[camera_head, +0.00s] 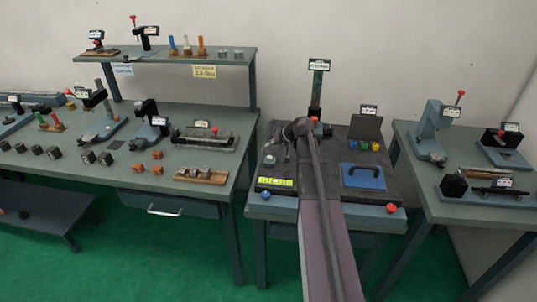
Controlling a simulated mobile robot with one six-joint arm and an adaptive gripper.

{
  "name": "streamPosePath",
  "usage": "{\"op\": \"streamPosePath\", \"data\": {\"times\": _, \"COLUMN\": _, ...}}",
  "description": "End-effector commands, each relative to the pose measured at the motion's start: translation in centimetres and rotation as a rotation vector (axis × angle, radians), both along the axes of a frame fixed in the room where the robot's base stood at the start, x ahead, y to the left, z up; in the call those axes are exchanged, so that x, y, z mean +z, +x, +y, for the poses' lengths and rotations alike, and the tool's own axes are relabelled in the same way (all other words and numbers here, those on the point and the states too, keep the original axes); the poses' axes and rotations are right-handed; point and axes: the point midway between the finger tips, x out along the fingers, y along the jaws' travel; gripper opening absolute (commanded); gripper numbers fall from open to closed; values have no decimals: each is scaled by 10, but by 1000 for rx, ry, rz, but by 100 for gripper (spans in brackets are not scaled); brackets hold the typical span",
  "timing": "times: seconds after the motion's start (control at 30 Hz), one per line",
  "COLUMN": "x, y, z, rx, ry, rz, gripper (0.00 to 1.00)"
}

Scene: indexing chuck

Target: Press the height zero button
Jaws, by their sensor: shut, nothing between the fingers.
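The middle bench (225,199) carries a dark work plate with a tall green post (317,90) under a label too small to read. A red knob (313,119) shows low on the post. A lit yellow-green display (275,182) is at the front left of the plate. Several small coloured buttons (364,145) are at the back right. I cannot tell which part is the height zero button. My arm reaches across the plate from the front. My dark gripper (284,133) is near the post's base, shut and empty; its fingertips are hard to make out, and contact cannot be told.
A blue plate with a handle (364,177) lies right of my arm. A red button (391,208) and a blue button (265,195) sit at the front edge. The left bench (130,180) holds several blocks and fixtures. The right table (470,207) holds more fixtures.

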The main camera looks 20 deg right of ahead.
Motion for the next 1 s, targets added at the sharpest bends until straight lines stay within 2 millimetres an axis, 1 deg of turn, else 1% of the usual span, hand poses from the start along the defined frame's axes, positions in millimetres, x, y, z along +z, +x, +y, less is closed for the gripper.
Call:
{"op": "streamPosePath", "data": {"times": 0.03, "x": 7, "y": 0, "z": 0, "rx": 0, "ry": 0, "rz": 0, "gripper": 0}}
{"op": "streamPosePath", "data": {"times": 0.1, "x": 12, "y": 0, "z": 0, "rx": 0, "ry": 0, "rz": 0, "gripper": 0}}
{"op": "streamPosePath", "data": {"times": 0.3, "x": 21, "y": 0, "z": 0, "rx": 0, "ry": 0, "rz": 0, "gripper": 0}}
{"op": "streamPosePath", "data": {"times": 1.0, "x": 21, "y": 0, "z": 0, "rx": 0, "ry": 0, "rz": 0, "gripper": 0}}
